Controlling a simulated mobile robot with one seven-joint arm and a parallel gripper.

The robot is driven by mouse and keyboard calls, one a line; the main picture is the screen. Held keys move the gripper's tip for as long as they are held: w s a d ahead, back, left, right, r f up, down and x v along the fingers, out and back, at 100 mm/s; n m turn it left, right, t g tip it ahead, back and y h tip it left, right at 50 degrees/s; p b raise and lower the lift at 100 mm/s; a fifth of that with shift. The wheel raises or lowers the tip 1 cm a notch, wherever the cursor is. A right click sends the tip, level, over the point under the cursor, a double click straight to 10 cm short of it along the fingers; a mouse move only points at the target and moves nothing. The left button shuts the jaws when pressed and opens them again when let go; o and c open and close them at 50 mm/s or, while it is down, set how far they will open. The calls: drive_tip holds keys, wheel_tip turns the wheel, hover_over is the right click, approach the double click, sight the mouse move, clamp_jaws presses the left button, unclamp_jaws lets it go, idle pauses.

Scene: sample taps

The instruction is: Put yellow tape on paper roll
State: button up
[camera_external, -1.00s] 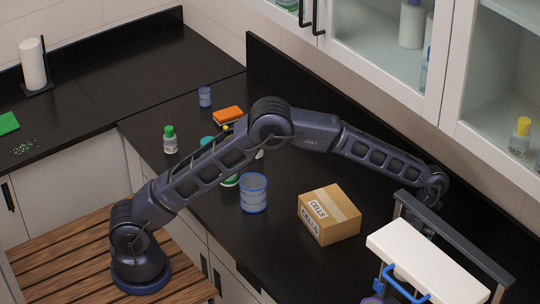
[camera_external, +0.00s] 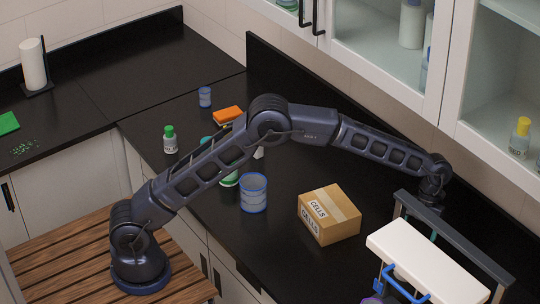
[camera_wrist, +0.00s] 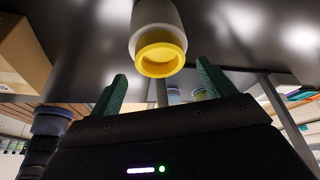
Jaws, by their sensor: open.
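The paper roll (camera_external: 33,64) stands upright on a dark holder at the far left of the counter in the external view. In the wrist view a pale cylinder with a yellow end (camera_wrist: 162,54) lies ahead of my gripper (camera_wrist: 162,70), between the green fingertips. I cannot tell whether the yellow part is the tape or a cap. My gripper is open, with a finger on each side of the yellow end and nothing clamped. In the external view my gripper (camera_external: 433,222) is low at the right, mostly hidden behind a grey bar.
A cardboard box (camera_external: 330,214) and a blue-rimmed cup (camera_external: 253,192) stand on the black counter (camera_external: 290,262). A white-topped device (camera_external: 428,262) with a grey bar (camera_external: 455,235) stands close to my gripper. An orange sponge (camera_external: 228,115) and a green-capped bottle (camera_external: 170,140) are farther back.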

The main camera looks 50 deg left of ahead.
drive_tip(key=v, duration=0.8)
drive_tip(key=shift+r, duration=0.25)
drive_tip(key=shift+w, duration=0.15)
